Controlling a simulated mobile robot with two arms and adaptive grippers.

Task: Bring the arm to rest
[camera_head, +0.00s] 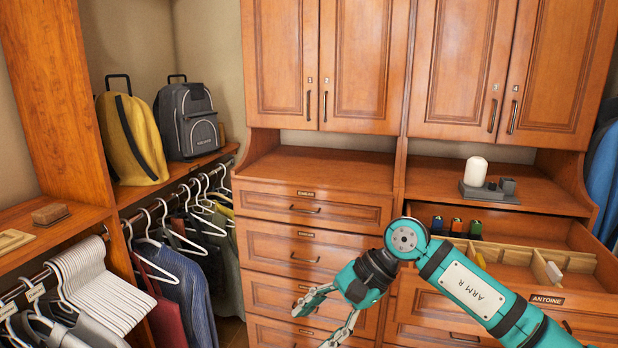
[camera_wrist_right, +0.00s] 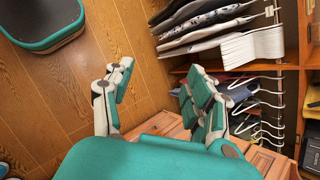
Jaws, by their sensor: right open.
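My right arm (camera_head: 485,295), teal and labelled "ARM R", comes in from the lower right in the head view. Its forearm is bent at the wrist. My right gripper (camera_head: 322,318) points down and to the left in front of the lower drawers. It is open and empty. In the right wrist view the two fingers of the gripper (camera_wrist_right: 155,100) are spread wide, with wooden floor and drawer front between and beyond them. My left gripper does not show in either view.
An open drawer (camera_head: 575,297) labelled "ANTOINE" juts out behind my right arm, holding small items and dividers. Closed drawers (camera_head: 305,255) stand behind the gripper. Hanging clothes (camera_head: 180,285) and two backpacks (camera_head: 187,120) are on the left. Wooden floor (camera_wrist_right: 95,70) shows in the wrist view.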

